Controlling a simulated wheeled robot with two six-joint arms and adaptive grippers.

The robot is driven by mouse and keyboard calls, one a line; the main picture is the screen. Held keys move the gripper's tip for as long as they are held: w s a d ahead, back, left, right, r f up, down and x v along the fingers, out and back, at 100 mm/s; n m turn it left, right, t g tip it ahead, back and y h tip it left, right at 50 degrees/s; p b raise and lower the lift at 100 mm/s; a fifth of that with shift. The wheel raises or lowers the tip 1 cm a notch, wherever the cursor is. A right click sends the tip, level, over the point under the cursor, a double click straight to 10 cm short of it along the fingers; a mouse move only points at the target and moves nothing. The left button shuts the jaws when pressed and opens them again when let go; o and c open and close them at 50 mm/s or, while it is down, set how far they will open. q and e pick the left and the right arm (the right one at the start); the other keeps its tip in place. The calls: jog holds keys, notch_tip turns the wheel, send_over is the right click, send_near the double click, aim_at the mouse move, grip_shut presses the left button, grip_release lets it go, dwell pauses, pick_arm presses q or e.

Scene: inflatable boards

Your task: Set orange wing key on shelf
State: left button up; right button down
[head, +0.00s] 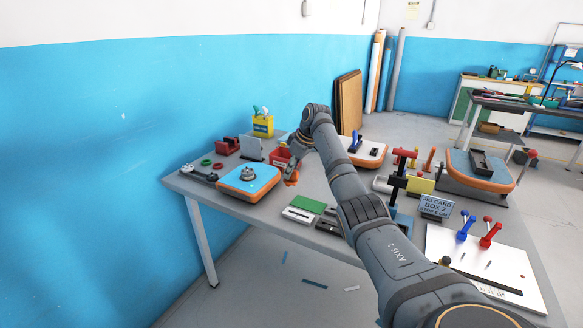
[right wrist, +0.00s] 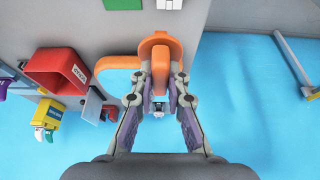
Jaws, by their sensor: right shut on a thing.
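The orange wing key (right wrist: 160,48) is between the fingers of my right gripper (right wrist: 158,85), which is shut on it. In the head view the key (head: 291,177) is a small orange shape under my right gripper (head: 290,168), beside the red bin (head: 279,158) over the left part of the table. A curved orange band (right wrist: 108,62) shows beside the key in the right wrist view; I cannot tell whether it belongs to it. A rack with shelves (head: 556,103) stands far right; I cannot tell if it is the task's shelf. My left gripper is not in view.
A blue-topped inflatable board (head: 243,182) with an orange rim lies left of the gripper. A yellow caddy (head: 263,126) stands behind the red bin. A green block (head: 307,205) lies nearer the front edge. My right arm hides the table's middle.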

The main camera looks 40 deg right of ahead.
aim_at(288, 182)
jog(key=f, duration=0.1)
jog(key=a+f, duration=0.1)
jog(key=f, duration=0.2)
jog(key=shift+s+a, duration=0.35)
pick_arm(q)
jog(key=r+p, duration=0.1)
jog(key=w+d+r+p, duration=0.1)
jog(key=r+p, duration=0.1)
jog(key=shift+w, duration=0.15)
pick_arm(e)
jog(key=s+a+f+m, duration=0.1)
jog(key=s+a+f, duration=0.5)
jog(key=a+f, duration=0.2)
jog(key=s+a+f+m+h, duration=0.1)
jog(key=s+a+f+m, duration=0.1)
jog(key=s+a+f, duration=0.4)
jog(key=s+a+f+m, duration=0.1)
jog(key=s+a+f, duration=0.6)
jog(key=a+f, duration=0.3)
jog(key=a, duration=0.3)
jog(key=shift+a+f+h, duration=0.25)
jog(key=shift+a+h, duration=0.05)
jog(key=shift+a, duration=0.1)
